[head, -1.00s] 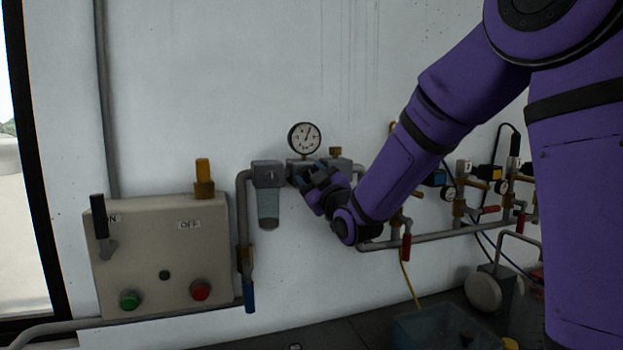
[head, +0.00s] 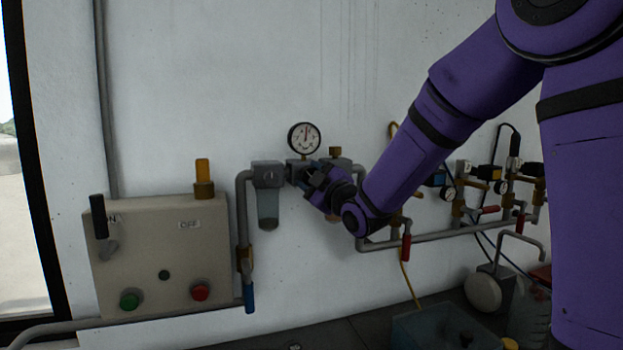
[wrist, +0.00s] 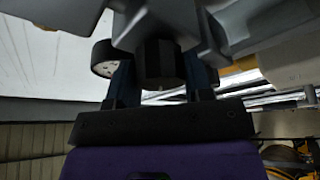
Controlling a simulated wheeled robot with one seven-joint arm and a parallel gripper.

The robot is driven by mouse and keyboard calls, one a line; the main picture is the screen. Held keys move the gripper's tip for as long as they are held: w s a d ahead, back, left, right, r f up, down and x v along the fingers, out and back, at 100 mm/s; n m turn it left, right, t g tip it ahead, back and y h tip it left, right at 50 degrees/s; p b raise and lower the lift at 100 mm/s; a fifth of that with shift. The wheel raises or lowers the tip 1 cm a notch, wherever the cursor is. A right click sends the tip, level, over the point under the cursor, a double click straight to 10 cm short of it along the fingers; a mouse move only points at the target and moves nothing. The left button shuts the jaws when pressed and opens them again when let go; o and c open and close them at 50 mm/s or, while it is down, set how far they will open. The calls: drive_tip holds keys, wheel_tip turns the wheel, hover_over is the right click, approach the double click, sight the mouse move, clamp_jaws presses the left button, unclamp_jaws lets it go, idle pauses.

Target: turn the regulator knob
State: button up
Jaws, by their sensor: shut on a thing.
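The regulator is a grey block (head: 297,171) on the wall pipework, under a round white gauge (head: 304,138). The gauge needle points almost straight up. My gripper (head: 313,177) is at the front of the regulator and covers its knob in the head view. In the wrist view the dark knob (wrist: 159,62) sits between my two blue fingers, which are shut on it. The gauge also shows in the wrist view (wrist: 103,60), left of the fingers.
A filter bowl (head: 268,205) hangs left of the regulator. A beige box (head: 150,250) with a lever and buttons is further left. Pipes with red-handled valves (head: 406,247) run to the right. A blue-handled valve (head: 249,290) hangs below the filter. The wall above is clear.

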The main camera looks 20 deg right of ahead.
drive_tip(key=o, duration=0.9)
drive_tip(key=v, duration=1)
drive_tip(key=shift+s, duration=0.4)
drive_tip(key=shift+d, duration=0.15)
drive_tip(key=s+d+f+m+g+h, duration=0.1)
drive_tip(key=s+m+g, duration=0.3)
drive_tip(key=s, duration=0.5)
drive_tip(key=s+d+f+m+g+h, duration=0.1)
drive_tip(key=s+m+g+h, duration=0.2)
drive_tip(key=s, duration=0.6)
drive_tip(key=s+d+f+m+g+h, duration=0.1)
drive_tip(key=s+f+m+g+h, duration=0.1)
drive_tip(key=s+m+g, duration=0.5)
drive_tip(key=shift+s+d+g, duration=0.25)
drive_tip(key=shift+s+g, duration=0.05)
drive_tip(key=shift+s, duration=0.85)
